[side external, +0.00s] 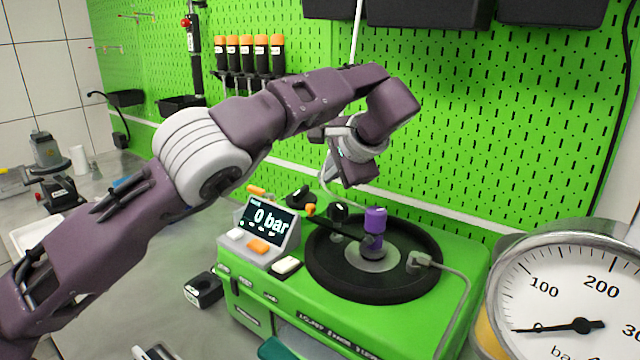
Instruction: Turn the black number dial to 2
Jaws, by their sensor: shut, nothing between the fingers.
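My gripper (352,180) is above the back of the green pump bench (470,262), pointing down. Its fingers look closed and hold nothing. A black knob (338,211) stands on the bench below the gripper, apart from it. Another black knob (297,196) sits further left, behind the display. I cannot tell which one is the number dial, and no numbers on either are readable. The display (266,222) reads 0 bar.
A black round plate (325,268) carries a purple-topped fitting (375,218) and a hose connector (418,259). A large pressure gauge (560,290) stands at the front right. Orange-topped tools (248,52) hang on the green pegboard (460,130) behind.

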